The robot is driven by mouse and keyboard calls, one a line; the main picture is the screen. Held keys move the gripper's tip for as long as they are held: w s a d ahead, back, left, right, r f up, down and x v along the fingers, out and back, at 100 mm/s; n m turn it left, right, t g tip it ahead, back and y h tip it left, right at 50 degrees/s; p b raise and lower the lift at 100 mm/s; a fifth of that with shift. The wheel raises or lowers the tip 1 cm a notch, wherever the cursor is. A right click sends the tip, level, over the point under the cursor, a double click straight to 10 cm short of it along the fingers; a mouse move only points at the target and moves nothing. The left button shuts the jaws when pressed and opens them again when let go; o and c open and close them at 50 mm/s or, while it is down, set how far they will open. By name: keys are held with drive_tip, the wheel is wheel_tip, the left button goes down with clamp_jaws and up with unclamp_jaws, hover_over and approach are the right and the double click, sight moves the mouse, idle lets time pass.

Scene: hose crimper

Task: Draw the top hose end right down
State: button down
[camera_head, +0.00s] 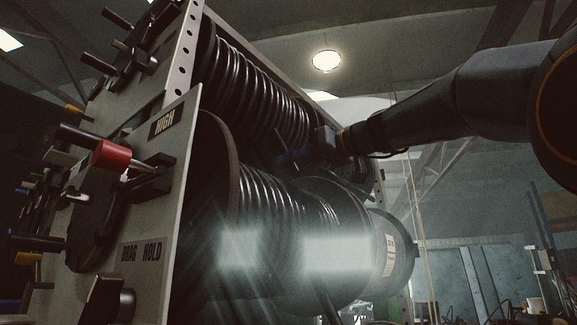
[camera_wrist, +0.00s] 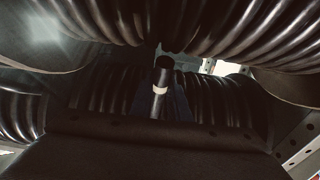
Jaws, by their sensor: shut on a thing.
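The top hose (camera_head: 255,85) is black and wound in many turns on the upper reel. Its hose end (camera_wrist: 161,88), a dark tube with a pale band, hangs free of the coils in the middle of the wrist view. My gripper (camera_wrist: 160,104) is shut on it, with a dark finger on each side of the tube. In the head view my gripper (camera_head: 285,158) reaches in from the right, just below the upper coil and above the lower reel. The hose end cannot be made out there, in the shadow.
A lower reel of black hose (camera_head: 265,220) stands close under my gripper, with bright glare on it. A grey panel (camera_head: 150,225) with a red-knobbed lever (camera_head: 110,156) and labels such as "HIGH" and "DRAG HOLD" stands left. Open room lies to the right.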

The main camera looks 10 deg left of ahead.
drive_tip(key=shift+s+d+f+b, duration=0.1)
drive_tip(key=shift+d+f+b, duration=0.15)
drive_tip(key=shift+f+b, duration=0.35)
drive_tip(key=shift+s+d+f+b, duration=0.1)
drive_tip(key=shift+d+f+b, duration=0.1)
drive_tip(key=shift+f+b, duration=0.35)
drive_tip(key=shift+r, duration=0.1)
drive_tip(key=c, duration=1.7)
unclamp_jaws()
drive_tip(key=shift+r, duration=0.1)
drive_tip(key=shift+o, duration=0.2)
drive_tip(key=shift+s+d, duration=0.1)
drive_tip(key=b+v, duration=0.3)
drive_tip(key=v, duration=0.4)
drive_tip(key=shift+s+d, duration=0.15)
drive_tip(key=shift+d, duration=0.15)
